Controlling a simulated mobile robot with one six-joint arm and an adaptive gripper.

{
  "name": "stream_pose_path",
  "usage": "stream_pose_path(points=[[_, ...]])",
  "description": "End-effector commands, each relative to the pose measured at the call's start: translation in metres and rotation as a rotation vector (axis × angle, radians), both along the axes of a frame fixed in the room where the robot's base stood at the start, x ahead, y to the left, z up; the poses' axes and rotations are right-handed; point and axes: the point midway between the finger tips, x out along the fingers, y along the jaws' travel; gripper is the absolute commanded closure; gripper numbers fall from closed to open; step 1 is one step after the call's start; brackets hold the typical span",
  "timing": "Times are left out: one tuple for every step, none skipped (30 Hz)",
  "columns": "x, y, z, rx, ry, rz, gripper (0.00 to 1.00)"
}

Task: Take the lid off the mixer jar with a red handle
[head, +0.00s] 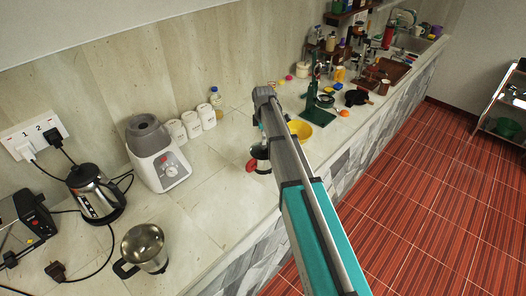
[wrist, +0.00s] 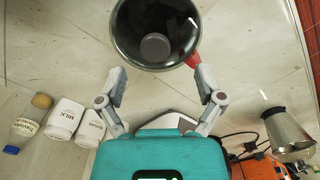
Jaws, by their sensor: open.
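The mixer jar with a red handle (head: 252,165) stands on the counter, partly hidden behind my arm in the head view. In the wrist view the jar's dark round top (wrist: 138,45) fills the upper middle, seen from above. A grey round knob (wrist: 155,47) is at its centre, and the red handle (wrist: 194,61) sticks out at lower right. A separate lid edge is hard to tell. My gripper (wrist: 160,70) is open, its two fingers apart and empty, just below the jar's rim in the wrist view. Whether either finger touches the jar cannot be told.
The white mixer base (head: 160,165), steel kettle (head: 95,193) and a steel jar with black handle (head: 146,246) stand to the left. White canisters (head: 191,124) are by the wall. A yellow bowl (head: 301,131) sits right behind my arm. The counter's front edge is close.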

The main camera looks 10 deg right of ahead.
Motion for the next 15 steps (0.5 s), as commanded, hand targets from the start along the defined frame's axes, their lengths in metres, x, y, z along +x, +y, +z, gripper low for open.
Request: stream_pose_path(points=[[0.0, 0.0, -0.001, 0.0, 0.0, 0.0, 0.13], [0.0, 0.0, -0.002, 0.0, 0.0, 0.0, 0.13], [0.0, 0.0, -0.004, 0.0, 0.0, 0.0, 0.13], [0.001, 0.0, -0.005, 0.0, 0.0, 0.0, 0.13], [0.001, 0.0, -0.006, 0.0, 0.0, 0.0, 0.13], [0.001, 0.0, -0.009, 0.0, 0.0, 0.0, 0.13], [0.002, 0.0, -0.011, 0.0, 0.0, -0.001, 0.13], [0.002, 0.0, -0.013, 0.0, 0.0, -0.001, 0.13], [0.002, 0.0, -0.016, 0.0, 0.0, -0.001, 0.13], [0.003, 0.0, -0.018, 0.0, 0.0, -0.001, 0.13], [0.003, 0.0, -0.021, 0.0, 0.0, -0.001, 0.13], [0.004, 0.0, -0.024, 0.0, 0.0, -0.001, 0.13], [0.004, 0.0, -0.026, 0.0, 0.0, -0.001, 0.13], [0.004, 0.001, -0.029, 0.0, 0.0, -0.001, 0.13], [0.005, 0.001, -0.032, 0.0, 0.0, -0.001, 0.13]])
